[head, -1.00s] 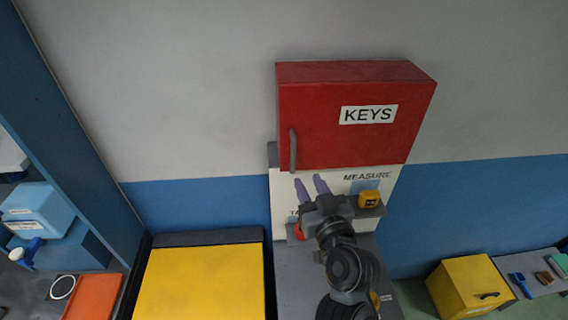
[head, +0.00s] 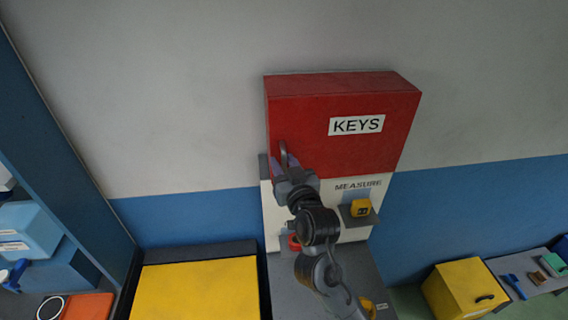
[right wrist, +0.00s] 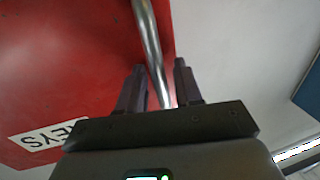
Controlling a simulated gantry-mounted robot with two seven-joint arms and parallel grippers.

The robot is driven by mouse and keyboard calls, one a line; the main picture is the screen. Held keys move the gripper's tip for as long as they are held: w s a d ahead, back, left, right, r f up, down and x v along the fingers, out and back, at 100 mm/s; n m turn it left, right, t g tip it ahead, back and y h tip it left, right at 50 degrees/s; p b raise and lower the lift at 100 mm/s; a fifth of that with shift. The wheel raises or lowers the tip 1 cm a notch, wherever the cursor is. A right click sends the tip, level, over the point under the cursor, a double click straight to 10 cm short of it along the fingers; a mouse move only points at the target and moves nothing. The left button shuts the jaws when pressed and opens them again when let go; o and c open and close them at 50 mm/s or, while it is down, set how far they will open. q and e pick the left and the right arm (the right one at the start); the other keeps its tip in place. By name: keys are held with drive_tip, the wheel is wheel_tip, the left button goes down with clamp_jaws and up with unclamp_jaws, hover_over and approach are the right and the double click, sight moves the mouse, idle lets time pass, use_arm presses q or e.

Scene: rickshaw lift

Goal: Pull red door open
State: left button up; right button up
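The red door (head: 300,115) labelled KEYS is the front of a red wall box and looks shut. Its grey bar handle (head: 283,150) is at the door's lower left. My right gripper (head: 282,166) is at this handle, partly hiding it. In the right wrist view, the fingers of my right gripper (right wrist: 158,70) are apart, with the shiny handle (right wrist: 150,38) running between them. I see a gap beside the handle, and no clear grip on it. My left gripper is in neither view.
Below the door is a white MEASURE panel with a yellow tape measure (head: 360,208) on a small shelf. A yellow-topped surface (head: 200,290) is at lower left. A yellow box (head: 458,288) stands at lower right. The wall left of the door is bare.

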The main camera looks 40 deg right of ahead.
clamp_jaws()
drive_tip(key=shift+a, duration=0.1)
idle(0.4)
